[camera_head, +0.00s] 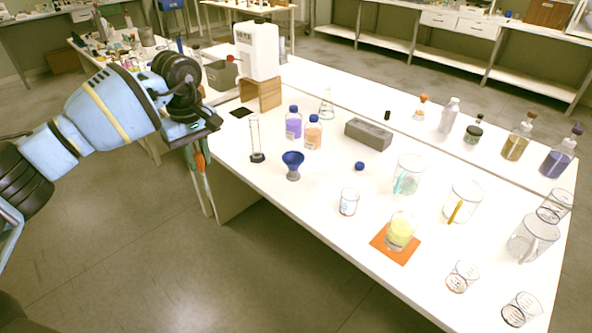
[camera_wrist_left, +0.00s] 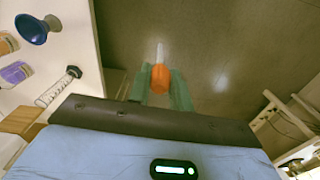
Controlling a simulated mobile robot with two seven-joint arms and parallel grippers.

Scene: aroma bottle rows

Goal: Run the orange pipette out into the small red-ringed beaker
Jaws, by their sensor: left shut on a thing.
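My left gripper (camera_head: 201,180) is shut on the orange pipette (camera_head: 200,161), off the table's left end and over the floor. In the left wrist view the pipette's orange bulb (camera_wrist_left: 160,78) sits between the fingers, with its pale tip pointing away. The liquid inside it cannot be made out. A small beaker (camera_head: 462,276) with a reddish ring near its base stands near the table's front edge, far to the right of the gripper. Two other small beakers stand near the front edge, one left of it (camera_head: 348,201) and one right (camera_head: 521,309); their ring colours are hard to tell. My right gripper is not in view.
A blue funnel (camera_head: 292,160) and a thin cylinder (camera_head: 256,140) stand nearest the gripper. A beaker of yellow liquid (camera_head: 400,231) stands on an orange mat (camera_head: 380,241). Larger beakers (camera_head: 463,200) (camera_head: 408,173) hold yellow and teal sticks. Bottles line the back.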

